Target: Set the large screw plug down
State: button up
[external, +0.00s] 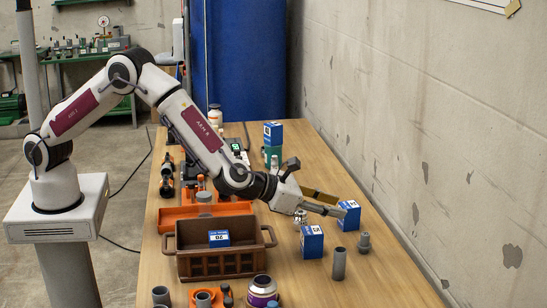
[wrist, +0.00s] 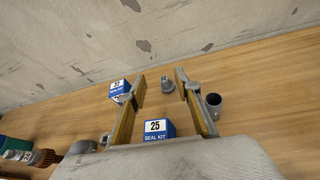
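A grey stepped piece, which looks like the large screw plug (external: 364,242), stands upright on the wooden table at the right. It also shows in the wrist view (wrist: 167,86), in the gap between the fingers and beyond them, with nothing touching it. My gripper (external: 341,207) is open above the table, its two fingers wide apart and empty. In the wrist view my gripper (wrist: 163,80) has one finger on each side of the plug's image.
A hollow grey pipe (external: 339,264) stands near the plug. Blue-white seal kit boxes stand nearby, one at the back (external: 348,215) and one in front (external: 311,241). A brown crate (external: 217,264) holds another box. The table's right front is clear; a wall runs alongside.

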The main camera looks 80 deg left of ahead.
jog(key=s+a+r+m+h, duration=0.1)
jog(key=s+r+m+h, duration=0.1)
jog(key=r+m, duration=0.3)
jog(key=s+a+r+m+h, duration=0.15)
jog(key=r+m, duration=0.25)
jog(key=r, duration=0.4)
jog(key=s+a+r+m+g+h, duration=0.1)
jog(key=s+a+r+m, duration=0.25)
jog(key=s+m, duration=0.2)
jog(key=s+a+r+m+g+h, duration=0.1)
jog(key=s+a+r+m+g, duration=0.1)
jog(key=s+r+m, duration=0.4)
jog(key=s+a+f+m+g+y, duration=0.1)
jog(key=s+a+m, duration=0.4)
jog(key=s, duration=0.7)
jog(key=s+a+f+m+g+y, duration=0.1)
jog(key=s+a+m, duration=0.4)
jog(key=s, duration=0.7)
jog(key=s+a+f+m+g+y, duration=0.2)
jog(key=s+a+f+m, duration=0.2)
jog(key=s, duration=0.9)
jog(key=a+m, duration=0.1)
jog(key=a, duration=0.2)
jog(key=shift+a+g, duration=0.15)
jog(key=shift+g, duration=0.15)
